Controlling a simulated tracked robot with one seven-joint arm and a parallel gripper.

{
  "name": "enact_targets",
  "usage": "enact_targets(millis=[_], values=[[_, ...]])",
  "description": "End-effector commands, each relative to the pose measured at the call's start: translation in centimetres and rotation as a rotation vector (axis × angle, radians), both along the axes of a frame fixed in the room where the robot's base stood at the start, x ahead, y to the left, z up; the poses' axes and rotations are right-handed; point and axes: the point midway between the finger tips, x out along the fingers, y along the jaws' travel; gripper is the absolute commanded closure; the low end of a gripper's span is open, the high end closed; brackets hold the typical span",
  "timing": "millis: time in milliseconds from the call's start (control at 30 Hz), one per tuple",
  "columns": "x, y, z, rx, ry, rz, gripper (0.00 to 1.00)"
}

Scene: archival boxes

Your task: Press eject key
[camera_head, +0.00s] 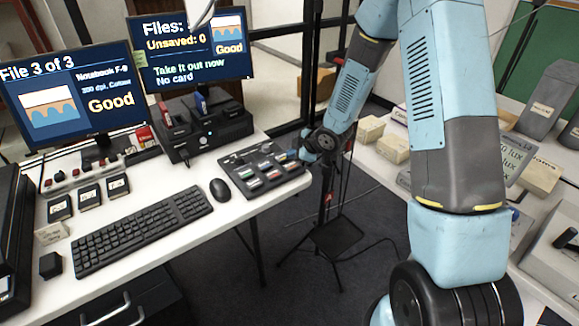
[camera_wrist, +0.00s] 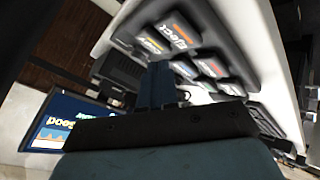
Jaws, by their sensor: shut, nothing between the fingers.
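A dark key panel (camera_head: 262,168) with several coloured keys lies at the right end of the white desk. In the wrist view the eject key (camera_wrist: 177,36), with an orange label, is at one corner of the panel. My gripper (camera_wrist: 156,76) is shut and empty, its fingertips just below the eject key in that picture. I cannot tell the height gap, but I see no contact. In the head view my wrist is at the panel's right edge, and the fingertips are hard to make out. The right screen (camera_head: 190,50) reads "Unsaved: 0", "Take it out now" and "No card".
The left screen (camera_head: 68,95) reads "File 3 of 3" and "Good". A mouse (camera_head: 220,190) and keyboard (camera_head: 143,228) lie left of the panel. A black dock (camera_head: 205,130) stands behind it. A tripod (camera_head: 325,220) stands on the floor right of the desk.

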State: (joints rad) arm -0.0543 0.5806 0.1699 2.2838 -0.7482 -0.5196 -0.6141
Motion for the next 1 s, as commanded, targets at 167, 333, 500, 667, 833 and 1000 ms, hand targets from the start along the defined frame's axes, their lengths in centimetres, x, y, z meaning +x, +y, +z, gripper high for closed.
enact_targets(millis=[167, 333, 500, 667, 833, 1000], values=[[0.0, 0.0, 1.6, 0.001, -0.002, 0.0, 1.0], [0.0, 0.0, 2.8, 0.001, -0.002, 0.001, 1.0], [0.0, 0.0, 3.4, -0.001, -0.001, 0.001, 1.0], [0.0, 0.0, 3.5, -0.001, -0.001, 0.001, 1.0], [0.0, 0.1, 3.4, 0.0, -0.001, 0.001, 1.0], [0.0, 0.1, 3.4, 0.0, -0.001, 0.001, 1.0]])
